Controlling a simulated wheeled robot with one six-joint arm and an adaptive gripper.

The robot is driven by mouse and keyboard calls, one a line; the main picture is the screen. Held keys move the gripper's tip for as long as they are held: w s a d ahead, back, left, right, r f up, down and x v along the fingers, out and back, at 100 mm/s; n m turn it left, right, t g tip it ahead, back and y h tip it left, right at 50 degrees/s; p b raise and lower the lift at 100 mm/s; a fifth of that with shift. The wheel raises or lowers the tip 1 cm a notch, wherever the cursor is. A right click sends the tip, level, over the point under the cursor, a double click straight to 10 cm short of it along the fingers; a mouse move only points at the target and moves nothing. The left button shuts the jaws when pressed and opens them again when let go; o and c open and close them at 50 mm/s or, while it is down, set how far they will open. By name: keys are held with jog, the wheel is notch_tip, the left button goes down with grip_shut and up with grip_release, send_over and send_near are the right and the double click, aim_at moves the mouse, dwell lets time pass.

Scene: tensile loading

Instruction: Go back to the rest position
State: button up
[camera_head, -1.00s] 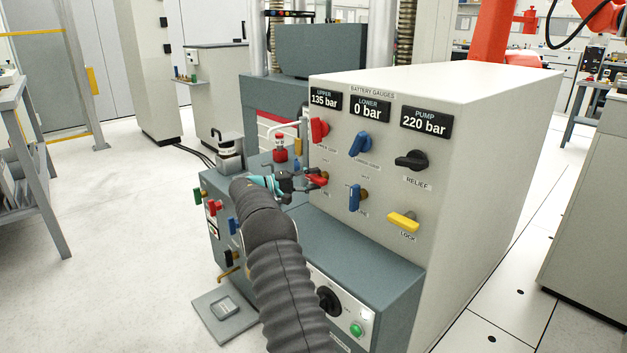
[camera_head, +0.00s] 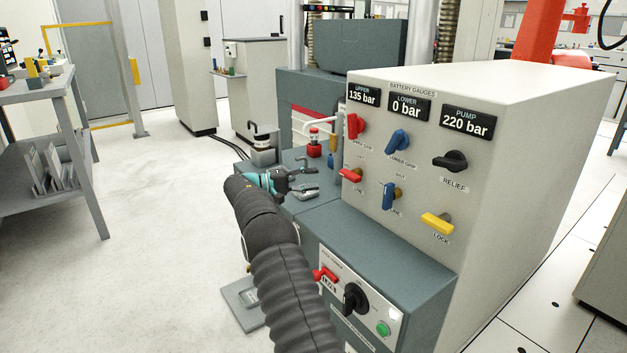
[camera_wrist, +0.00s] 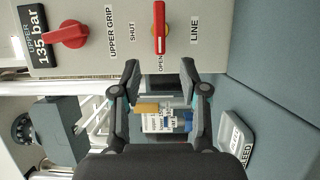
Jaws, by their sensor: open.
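My gripper (camera_head: 305,181) is open and empty in front of the battery gauges panel (camera_head: 322,95), to the left of the red line handle (camera_head: 350,176). In the wrist view its two fingers (camera_wrist: 160,82) stand apart, with the red line handle (camera_wrist: 160,26) just beyond the fingertips and not between them. That handle lies along the OPEN–SHUT marks. The red upper grip knob (camera_wrist: 70,33) shows beside it. My arm reaches in from the bottom of the head view.
The grey-green console top (camera_head: 375,235) lies under the panel, with a black knob and green button on its front. A workbench (camera_head: 40,95) stands at left. The pale floor (camera_head: 160,220) between is clear. Gauges read 135, 0 and 220 bar.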

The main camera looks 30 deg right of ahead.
dwell(0.3)
jog(key=s+a+r+n+t+y, duration=0.1)
jog(key=s+a+r+t+y, duration=0.1)
jog(key=s+a+r+y, duration=0.3)
jog(key=s+a+r+n+t+y, duration=0.15)
jog(key=s+a, duration=0.25)
jog(key=s, duration=0.4)
jog(key=s+a+r+n+t+y, duration=0.1)
jog(key=s+a+r+t+y, duration=0.1)
jog(key=s+a+r+t, duration=0.3)
jog(key=s+a+f+t+y, duration=0.1)
jog(key=s+a+f+y, duration=0.2)
jog(key=s+a, duration=0.3)
jog(key=s+a+f+y, duration=0.2)
jog(key=s+a, duration=0.4)
jog(key=s, duration=0.6)
jog(key=s+a+f+t+y, duration=0.1)
jog(key=s+a+f+y, duration=0.2)
jog(key=s, duration=0.6)
jog(key=a+f, duration=0.1)
jog(key=a, duration=0.1)
jog(key=shift+s+a+t+y, duration=0.2)
jog(key=shift+a+t+y, duration=0.15)
jog(key=shift+a, duration=0.05)
